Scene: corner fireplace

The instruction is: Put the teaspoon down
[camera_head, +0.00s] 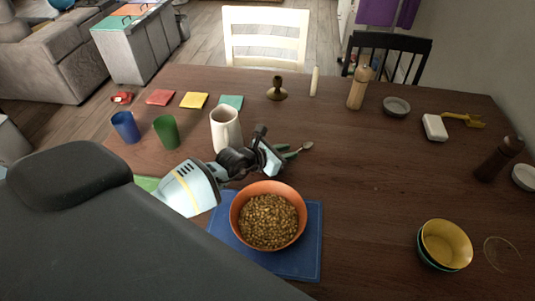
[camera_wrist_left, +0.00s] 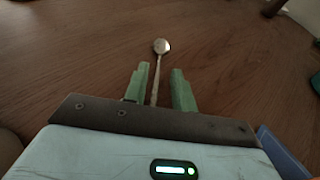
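The teaspoon (camera_head: 307,146) has a pale bowl and a thin handle. It appears to lie on the dark wooden table, just past my left fingertips. In the left wrist view, the teaspoon (camera_wrist_left: 161,47) points away from me, with its handle running back between the two green fingers. My left gripper (camera_head: 289,151) is low over the table, behind the orange bowl. In the wrist view, the left gripper (camera_wrist_left: 160,82) is open. The handle sits nearer its left finger, with a clear gap on the right. The handle's near end is hidden. My right gripper is not in view.
An orange bowl of grainy food (camera_head: 268,222) stands on a blue mat (camera_head: 302,262) close to my left wrist. Stacked bowls (camera_head: 445,244) are at right. The table's middle right is clear.

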